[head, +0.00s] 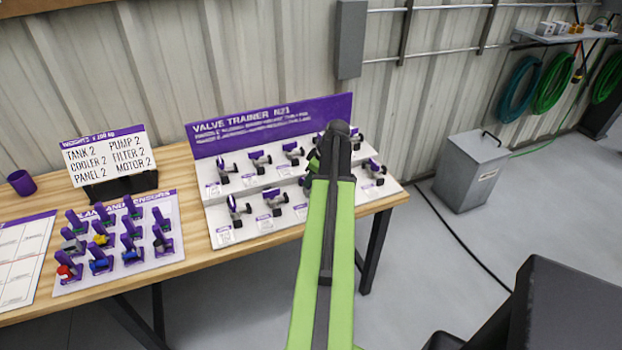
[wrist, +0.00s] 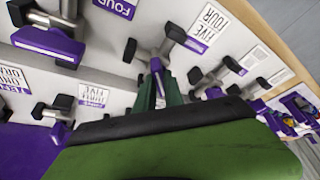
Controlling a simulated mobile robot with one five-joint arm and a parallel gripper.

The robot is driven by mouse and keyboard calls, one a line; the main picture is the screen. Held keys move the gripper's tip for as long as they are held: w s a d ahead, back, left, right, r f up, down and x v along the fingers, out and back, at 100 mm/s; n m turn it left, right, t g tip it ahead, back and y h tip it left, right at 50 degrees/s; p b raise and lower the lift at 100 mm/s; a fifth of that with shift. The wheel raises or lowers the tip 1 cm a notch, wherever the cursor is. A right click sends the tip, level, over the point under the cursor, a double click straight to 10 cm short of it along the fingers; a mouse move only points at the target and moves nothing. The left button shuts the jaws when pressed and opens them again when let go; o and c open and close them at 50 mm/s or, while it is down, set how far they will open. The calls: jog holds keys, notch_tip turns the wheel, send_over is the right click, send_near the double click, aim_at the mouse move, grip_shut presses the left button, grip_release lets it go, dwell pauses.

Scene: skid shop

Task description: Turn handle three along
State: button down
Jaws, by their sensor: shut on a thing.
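The valve trainer (head: 270,124) is a stepped white board with a purple header, on the wooden bench. It carries two rows of small valves with dark bodies and purple handles. In the head view my gripper (head: 312,163) is at the right part of the board, mostly hidden behind my green arm. In the wrist view my gripper (wrist: 160,88) is shut on a purple handle (wrist: 156,66) between its dark green fingers. A card reading "FIVE FOUR" (wrist: 207,28) is above right of it, and a card reading "THREE FIVE" (wrist: 94,95) is to its left. I cannot tell the held valve's number.
Other valves stand close on both sides of my gripper, such as one with a wide purple handle (wrist: 50,44). A board of small coloured sensors (head: 118,243) and a weights sign (head: 108,158) are left on the bench. A grey bin (head: 470,170) stands on the floor at right.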

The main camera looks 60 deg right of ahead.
jog(key=m, duration=0.1)
jog(key=m+h, duration=0.1)
jog(key=m, duration=0.2)
jog(key=shift+a+h, duration=0.3)
jog(key=shift+h, duration=0.1)
jog(key=shift+m+g+h, duration=0.5)
jog(key=shift+m+h, duration=0.1)
jog(key=shift+m, duration=1.3)
jog(key=shift+m, duration=0.3)
jog(key=c, duration=1.4)
grip_release()
jog(key=shift+d, duration=0.1)
jog(key=shift+c, duration=0.2)
